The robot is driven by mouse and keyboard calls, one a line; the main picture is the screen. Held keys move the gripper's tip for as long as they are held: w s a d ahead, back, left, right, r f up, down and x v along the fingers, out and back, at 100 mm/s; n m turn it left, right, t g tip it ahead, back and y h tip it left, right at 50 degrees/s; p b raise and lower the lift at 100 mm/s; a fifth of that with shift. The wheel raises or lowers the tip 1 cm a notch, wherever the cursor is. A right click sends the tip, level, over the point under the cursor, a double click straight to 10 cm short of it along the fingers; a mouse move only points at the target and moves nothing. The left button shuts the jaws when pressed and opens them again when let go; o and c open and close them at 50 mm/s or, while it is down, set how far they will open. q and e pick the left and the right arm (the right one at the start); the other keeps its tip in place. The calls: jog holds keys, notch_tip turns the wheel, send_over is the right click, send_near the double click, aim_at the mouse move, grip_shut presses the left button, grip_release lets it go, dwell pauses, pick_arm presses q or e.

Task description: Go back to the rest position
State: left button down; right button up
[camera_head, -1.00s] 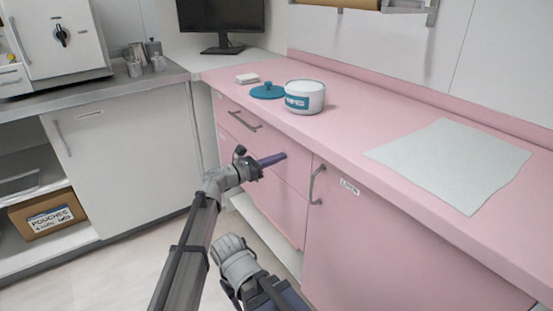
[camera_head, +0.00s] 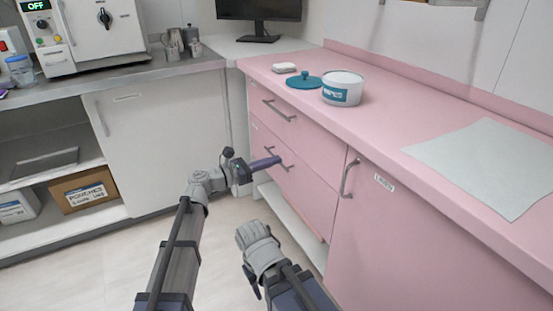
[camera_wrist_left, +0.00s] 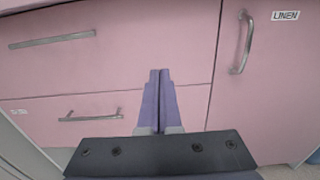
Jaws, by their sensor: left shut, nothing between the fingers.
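My left gripper (camera_head: 268,162) is in front of the pink cabinet (camera_head: 420,240), below the counter edge and level with the drawers. Its purple fingers are together with nothing between them. They also show in the left wrist view (camera_wrist_left: 159,90), pointing toward the drawer fronts, which are closed. I cannot tell whether the fingertips touch the cabinet.
The pink counter holds a white tub (camera_head: 342,88), a teal lid (camera_head: 304,80), a small white block (camera_head: 284,67) and a pale sheet (camera_head: 485,165). Handles (camera_head: 349,178) stick out from the cabinet front. A grey counter (camera_head: 140,75) stands at left. Floor at lower left is clear.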

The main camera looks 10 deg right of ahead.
pick_arm(q)
jog(key=s+a+f+m+g+y, duration=0.2)
jog(key=s+a+f+m+y, duration=0.2)
jog(key=s+a+f+m, duration=0.3)
jog(key=s+a+f+m+g+y, duration=0.1)
jog(key=s+a+f+m+y, duration=0.45)
jog(key=f, duration=0.35)
jog(key=s+a+f+m+g+y, duration=0.1)
jog(key=s+a+f+m+y, duration=0.3)
jog(key=a, duration=0.5)
jog(key=s+a+f+m+g+y, duration=0.1)
jog(key=s+a+f+m+y, duration=0.1)
jog(key=s+a+m+y, duration=0.5)
jog(key=s+d+m+h, duration=0.2)
jog(key=s+d, duration=0.2)
jog(key=d, duration=0.5)
notch_tip(320, 180, up, 37)
jog(key=p, duration=3.7)
jog(key=shift+d+r+g, duration=0.15)
jog(key=shift+d+g, duration=0.25)
